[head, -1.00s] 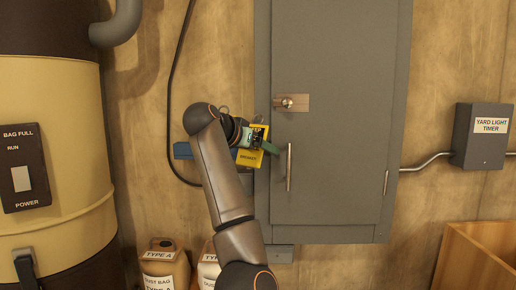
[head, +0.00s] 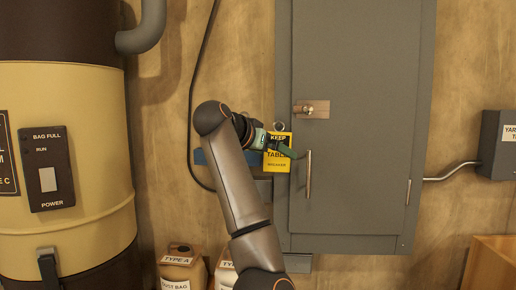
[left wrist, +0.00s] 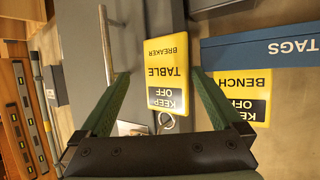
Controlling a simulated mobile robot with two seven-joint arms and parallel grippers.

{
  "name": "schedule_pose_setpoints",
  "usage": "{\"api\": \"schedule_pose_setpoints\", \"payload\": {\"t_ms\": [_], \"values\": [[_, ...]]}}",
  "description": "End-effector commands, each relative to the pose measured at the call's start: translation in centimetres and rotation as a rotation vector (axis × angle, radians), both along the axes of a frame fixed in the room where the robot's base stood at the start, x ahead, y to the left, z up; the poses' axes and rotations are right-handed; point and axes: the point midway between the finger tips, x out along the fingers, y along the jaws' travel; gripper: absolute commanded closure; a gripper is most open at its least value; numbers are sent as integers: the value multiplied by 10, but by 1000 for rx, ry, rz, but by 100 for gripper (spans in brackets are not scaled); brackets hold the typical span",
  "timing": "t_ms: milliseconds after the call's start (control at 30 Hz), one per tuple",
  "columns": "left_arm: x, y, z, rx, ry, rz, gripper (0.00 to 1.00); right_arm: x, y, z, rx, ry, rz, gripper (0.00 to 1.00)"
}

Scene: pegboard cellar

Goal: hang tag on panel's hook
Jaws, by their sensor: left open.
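A yellow and black tag (head: 278,159) reading KEEP OFF TABLE BREAKER shows in the head view at the grey panel's left edge, with a ring above it. In the left wrist view the tag (left wrist: 166,65) appears upside down between two green fingers. My left gripper (head: 283,146) is open around the tag's place; contact cannot be told. What carries the tag is hidden. The panel's hook (head: 308,109), a round metal peg on a brownish plate, is up and right of the tag. My right gripper is not in view.
The grey panel (head: 355,60) has a vertical handle (head: 308,175). A blue TAGS rack (left wrist: 270,50) with a BENCH tag (left wrist: 242,88) is beside the gripper.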

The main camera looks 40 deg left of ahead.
Motion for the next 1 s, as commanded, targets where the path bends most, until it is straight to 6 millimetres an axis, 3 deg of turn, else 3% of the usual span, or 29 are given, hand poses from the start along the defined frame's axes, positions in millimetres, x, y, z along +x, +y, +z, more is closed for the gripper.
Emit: {"api": "schedule_pose_setpoints", "payload": {"t_ms": [300, 600, 1000], "values": [[-68, 0, 28, 1, -6, 4, 0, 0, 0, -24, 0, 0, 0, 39], [-87, -2, 38, 0, -2, -1, 0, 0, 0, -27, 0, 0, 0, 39], [-88, -2, 39, 0, 0, 0, 0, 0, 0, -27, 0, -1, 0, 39]]}}
